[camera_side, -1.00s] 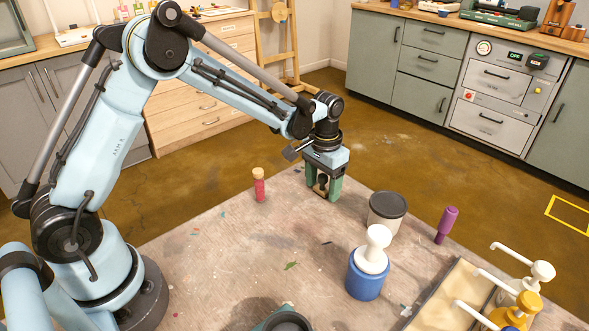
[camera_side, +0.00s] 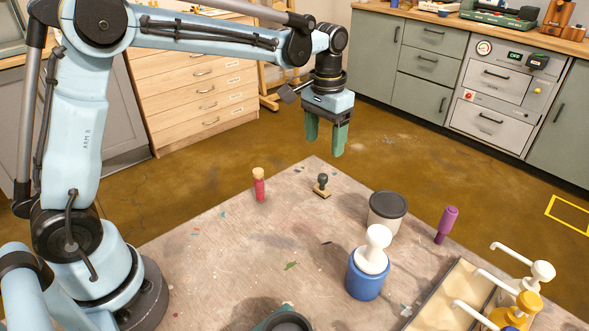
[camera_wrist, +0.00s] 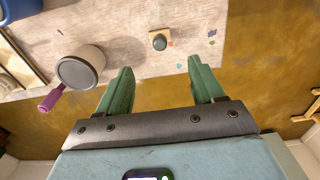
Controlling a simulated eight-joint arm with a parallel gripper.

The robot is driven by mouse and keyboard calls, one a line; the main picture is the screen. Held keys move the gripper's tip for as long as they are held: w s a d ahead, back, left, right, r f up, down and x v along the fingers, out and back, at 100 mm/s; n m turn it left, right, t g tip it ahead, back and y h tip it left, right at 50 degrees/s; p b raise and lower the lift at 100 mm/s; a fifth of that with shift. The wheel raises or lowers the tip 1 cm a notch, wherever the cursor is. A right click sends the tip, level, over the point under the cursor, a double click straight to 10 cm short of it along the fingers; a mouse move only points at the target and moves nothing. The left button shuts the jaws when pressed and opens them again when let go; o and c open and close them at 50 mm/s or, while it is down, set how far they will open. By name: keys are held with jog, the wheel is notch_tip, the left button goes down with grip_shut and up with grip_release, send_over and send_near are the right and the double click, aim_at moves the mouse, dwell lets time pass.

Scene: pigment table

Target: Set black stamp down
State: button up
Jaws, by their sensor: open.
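The black stamp (camera_side: 322,182), with a dark round knob on a light wooden base, stands upright on the table (camera_side: 235,245) near its far corner. It also shows from above in the wrist view (camera_wrist: 159,42), beyond the fingertips and apart from them. My gripper (camera_side: 326,150) is open and empty, raised above the stamp. In the wrist view its two green fingers (camera_wrist: 160,75) are spread wide with nothing between them.
A red cork-topped vial (camera_side: 259,186) stands left of the stamp. A dark-lidded jar (camera_side: 387,210), a purple-handled tool (camera_side: 446,225) and a blue pump bottle (camera_side: 367,275) stand to the right. A tray (camera_side: 440,300) with pump bottles lies front right. The table's middle is mostly clear.

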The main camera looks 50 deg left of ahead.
jog(key=s+a+r+t, duration=0.1)
jog(key=s+t, duration=0.6)
jog(key=s, duration=0.9)
jog(key=shift+s+a, duration=0.4)
jog(key=shift+a, duration=0.1)
